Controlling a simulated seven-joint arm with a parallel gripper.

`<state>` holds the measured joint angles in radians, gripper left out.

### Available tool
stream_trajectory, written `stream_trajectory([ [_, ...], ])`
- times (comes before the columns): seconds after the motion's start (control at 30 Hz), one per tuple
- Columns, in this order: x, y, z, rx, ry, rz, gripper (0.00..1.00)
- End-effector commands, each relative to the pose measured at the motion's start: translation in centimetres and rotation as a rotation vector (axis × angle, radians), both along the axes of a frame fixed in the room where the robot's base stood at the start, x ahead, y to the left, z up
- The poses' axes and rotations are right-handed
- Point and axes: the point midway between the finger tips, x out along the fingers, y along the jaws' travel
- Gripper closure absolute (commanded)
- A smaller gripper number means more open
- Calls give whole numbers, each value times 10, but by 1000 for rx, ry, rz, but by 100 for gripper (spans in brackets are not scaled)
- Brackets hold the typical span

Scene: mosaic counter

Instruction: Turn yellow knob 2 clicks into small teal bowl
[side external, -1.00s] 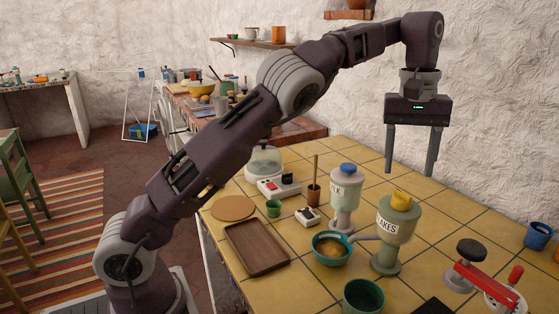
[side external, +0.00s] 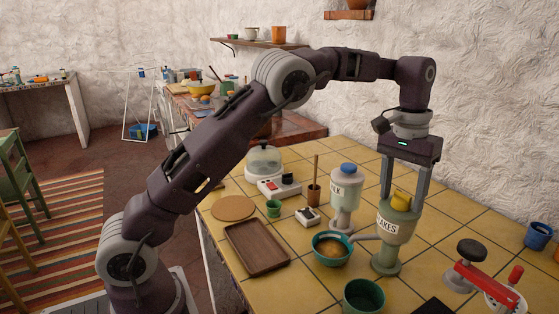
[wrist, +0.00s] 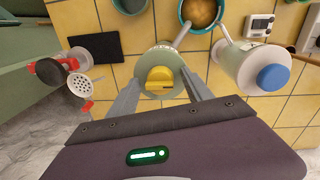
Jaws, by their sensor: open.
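The yellow knob (side external: 401,201) sits on top of the dispenser labelled "AKES" (side external: 391,226); the start of the label is hidden. In the wrist view the yellow knob (wrist: 159,78) lies between my fingertips. My gripper (side external: 403,205) is open, pointing down, with one finger on each side of the knob and a gap visible on both sides in the wrist view. The small teal bowl (side external: 344,240) stands under the dispensers' spouts and has brownish-yellow contents (side external: 331,250). It also shows at the top of the wrist view (wrist: 186,24).
A dispenser with a blue knob (side external: 347,169) stands just left. A red press-like tool (side external: 482,277) is to the right. A green bowl (side external: 364,297), brown tray (side external: 256,247), small timer (side external: 307,216) and blue mug (side external: 538,235) stand on the yellow tiles.

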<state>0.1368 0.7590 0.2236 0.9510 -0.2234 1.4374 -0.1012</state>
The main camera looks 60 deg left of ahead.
Motion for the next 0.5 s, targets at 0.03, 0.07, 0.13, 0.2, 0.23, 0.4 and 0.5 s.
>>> stream_trajectory([
  [0.03,-1,-1,0,2,2,120,41],
  [0.07,-1,-1,0,2,0,201,41],
  [0.13,-1,-2,0,2,0,394,41],
  [0.2,-1,-3,0,2,-1,590,41],
  [0.23,-1,-3,0,2,-1,676,41],
  [0.4,0,-5,0,2,-2,1141,41],
  [0.5,0,-4,19,-8,-5,1222,41],
])
